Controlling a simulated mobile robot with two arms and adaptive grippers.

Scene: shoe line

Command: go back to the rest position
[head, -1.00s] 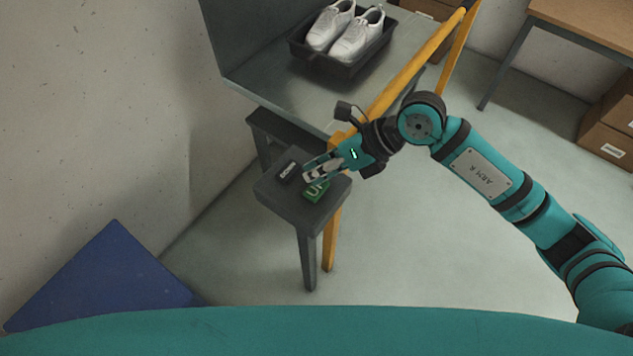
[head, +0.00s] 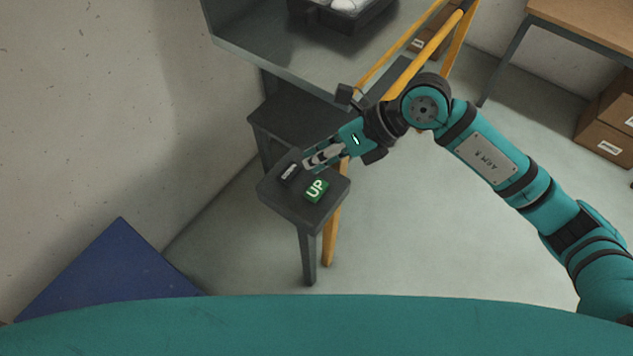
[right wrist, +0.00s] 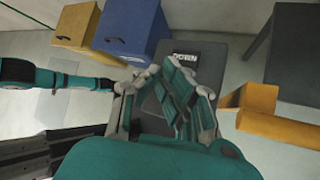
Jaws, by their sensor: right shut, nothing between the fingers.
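My right gripper (head: 308,163) is shut and empty. Its fingertips are just above the small dark stand (head: 303,211), between and behind two buttons. The green button marked UP (head: 316,190) is in full view, apart from the fingers. The dark button (head: 287,173) with small white lettering sits to its left, close to the fingertips. In the right wrist view the closed fingers (right wrist: 184,82) point at the stand, and the dark button (right wrist: 187,57) shows beyond them. My left gripper does not show in the head view.
A grey metal table (head: 262,45) with a black tray (head: 325,22) stands behind the stand; white shoes in it are mostly cut off. Yellow rails (head: 425,52) rise beside my right arm. A blue panel (head: 110,272) is at lower left. Open floor (head: 430,235) lies right of the stand.

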